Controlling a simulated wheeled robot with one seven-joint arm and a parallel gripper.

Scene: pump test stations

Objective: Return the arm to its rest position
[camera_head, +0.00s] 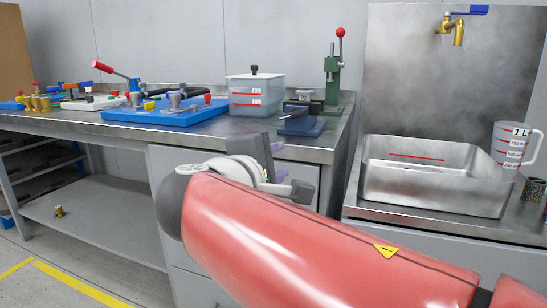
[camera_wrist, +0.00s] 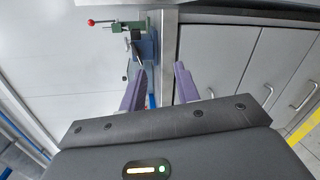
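My red arm reaches across the lower middle of the head view, in front of the workbench. My gripper (camera_wrist: 158,88) shows in the wrist view with its two purple fingers apart and nothing between them. In the head view only parts of the purple fingers (camera_head: 276,147) show beside the wrist, in front of the bench drawers. The gripper appears clear of the bench, with the blue vise (camera_head: 301,122) on the bench corner beyond it.
The steel bench (camera_head: 235,133) holds blue trays (camera_head: 180,118), a clear water tank (camera_head: 256,90) and a green press (camera_head: 333,80). At right are a steel basin (camera_head: 430,195), a measuring jug (camera_head: 512,148) and a brass tap (camera_head: 458,30). A brass fitting (camera_head: 58,211) lies on the lower shelf.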

